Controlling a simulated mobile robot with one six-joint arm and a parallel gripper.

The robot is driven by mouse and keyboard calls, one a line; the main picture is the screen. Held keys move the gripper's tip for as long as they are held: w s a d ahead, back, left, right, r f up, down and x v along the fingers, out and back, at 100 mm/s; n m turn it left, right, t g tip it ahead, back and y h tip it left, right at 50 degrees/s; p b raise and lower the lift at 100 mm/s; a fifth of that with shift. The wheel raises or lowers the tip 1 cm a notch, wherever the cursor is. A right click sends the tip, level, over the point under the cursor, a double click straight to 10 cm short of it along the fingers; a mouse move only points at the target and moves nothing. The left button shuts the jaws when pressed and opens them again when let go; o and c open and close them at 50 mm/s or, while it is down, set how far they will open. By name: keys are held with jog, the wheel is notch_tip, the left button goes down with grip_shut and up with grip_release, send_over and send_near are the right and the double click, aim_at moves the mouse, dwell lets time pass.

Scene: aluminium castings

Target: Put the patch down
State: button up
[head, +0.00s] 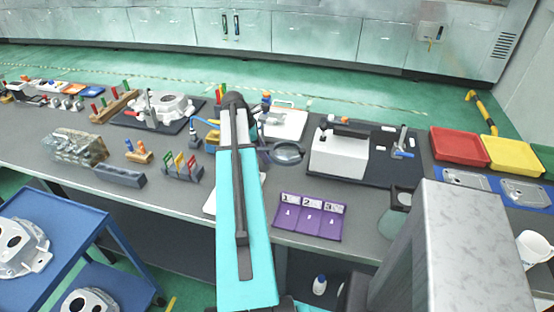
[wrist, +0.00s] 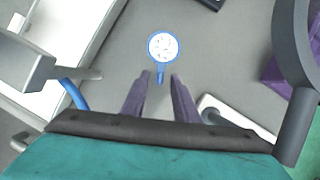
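In the wrist view a small round patch (wrist: 163,47) with a white speckled face, a blue rim and a short blue tab shows over the grey bench top. Its tab points toward my gripper (wrist: 160,77). The two purple fingers are apart, with a visible gap on each side of the tab, and neither appears to touch it. The patch looks flat on the bench, but its exact height is hard to tell. In the head view my teal arm hides the gripper and the patch.
A purple numbered tray (head: 309,216) lies on the bench to the right of my arm. A magnifier lens (head: 287,153) and a white box-shaped device (head: 339,153) stand behind it. In the wrist view grey parts stand close on both sides. Bare bench surrounds the patch.

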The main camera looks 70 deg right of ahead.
jog(key=shift+f, duration=0.15)
dwell(0.4)
grip_shut()
notch_tip(320, 180, up, 10)
jog(key=b, duration=0.2)
dwell(0.8)
dwell(0.5)
